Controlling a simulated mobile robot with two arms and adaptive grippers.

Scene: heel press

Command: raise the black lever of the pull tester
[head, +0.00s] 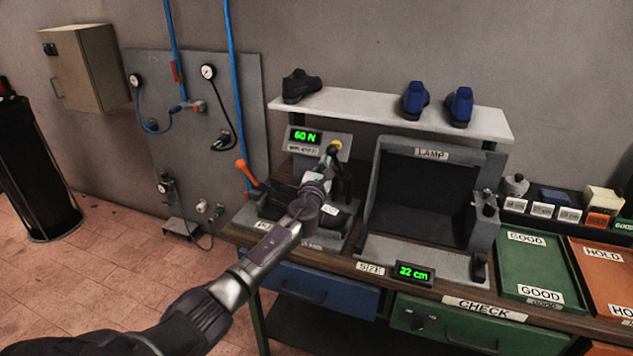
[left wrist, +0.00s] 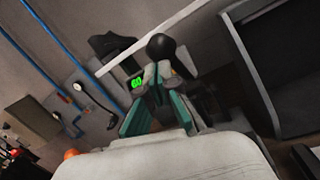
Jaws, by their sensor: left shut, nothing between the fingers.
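The pull tester stands at the left end of the bench, with a green 60 N display (head: 305,136) that also shows in the left wrist view (left wrist: 136,83). Its black lever (head: 344,181) stands up just right of my left gripper in the head view. In the left wrist view a round black knob (left wrist: 162,46) shows just beyond the fingertips. My left gripper (head: 329,160) is shut and empty, close to the lever; its teal-padded fingers (left wrist: 155,75) meet in front of the knob. Whether they touch it, I cannot tell. My arm hides part of the tester. My right gripper is not in view.
An orange-tipped lever (head: 241,165) sticks up on the tester's left. A white shelf (head: 385,115) with shoes hangs behind. The dark lamp booth (head: 424,195) stands close on the right, then the green GOOD tray (head: 524,264). The 32 cm display (head: 414,274) sits at the bench's front.

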